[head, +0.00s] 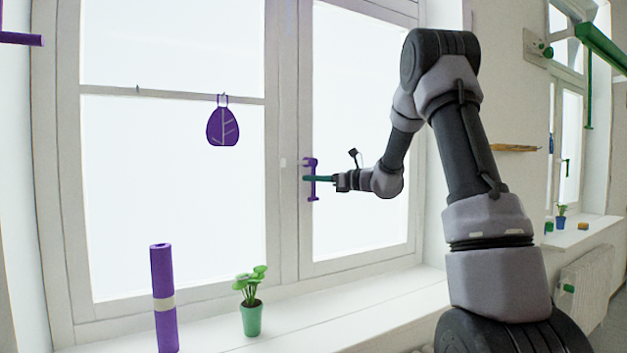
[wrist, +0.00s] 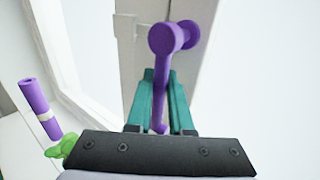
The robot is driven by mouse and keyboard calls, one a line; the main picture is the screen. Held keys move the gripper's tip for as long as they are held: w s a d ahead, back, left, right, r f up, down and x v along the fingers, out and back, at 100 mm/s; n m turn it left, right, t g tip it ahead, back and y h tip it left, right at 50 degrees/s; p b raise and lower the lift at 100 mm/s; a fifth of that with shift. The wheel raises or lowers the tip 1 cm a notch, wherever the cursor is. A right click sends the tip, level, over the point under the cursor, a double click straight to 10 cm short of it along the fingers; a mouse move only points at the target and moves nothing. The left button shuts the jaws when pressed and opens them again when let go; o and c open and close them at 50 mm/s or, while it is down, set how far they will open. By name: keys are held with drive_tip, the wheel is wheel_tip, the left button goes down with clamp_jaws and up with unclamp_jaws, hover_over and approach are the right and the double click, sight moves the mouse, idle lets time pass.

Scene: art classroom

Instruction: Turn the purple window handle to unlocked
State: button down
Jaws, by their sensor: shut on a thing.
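The purple window handle (head: 311,180) is on the middle frame of the white window, on the edge of the right-hand sash. In the head view its grip stands close to vertical. In the wrist view the handle (wrist: 169,60) runs between the two green fingers, with its rounded knob end nearest the top. My gripper (head: 318,178) reaches it from the right. Its green fingers (wrist: 161,100) are shut on the handle's bar, one on each side. Part of the bar is hidden by the fingers and the dark gripper body.
A purple roll (head: 163,300) stands on the white sill (head: 310,315), with a green potted plant (head: 251,305) beside it. A second window (head: 568,140) and a radiator (head: 590,285) are at the right.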

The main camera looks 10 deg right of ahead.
drive_tip(key=shift+d, duration=0.15)
drive_tip(key=n, duration=0.1)
drive_tip(key=d+n+h, duration=0.1)
drive_tip(key=n+h, duration=0.1)
drive_tip(key=shift+w+d+r+g, duration=0.2)
drive_tip(key=shift+w+g, duration=0.05)
drive_tip(key=shift+g, duration=0.15)
drive_tip(key=shift+w+d+r+n+h, duration=0.15)
drive_tip(key=shift+d+r+n+h, duration=0.5)
drive_tip(key=shift+n+h, duration=0.75)
drive_tip(key=shift+w+d+r+n+h, duration=0.2)
drive_tip(key=shift+d+r+n+h, duration=0.15)
drive_tip(key=shift+r+n+h, duration=0.8)
drive_tip(key=shift+w+d+r+n+h, duration=0.15)
drive_tip(key=shift+d+r+n+h, duration=0.35)
drive_tip(key=shift+n+h, duration=1.2)
drive_tip(key=shift+t+h, duration=0.25)
drive_tip(key=shift+t, duration=0.05)
drive_tip(key=c, duration=0.8)
unclamp_jaws()
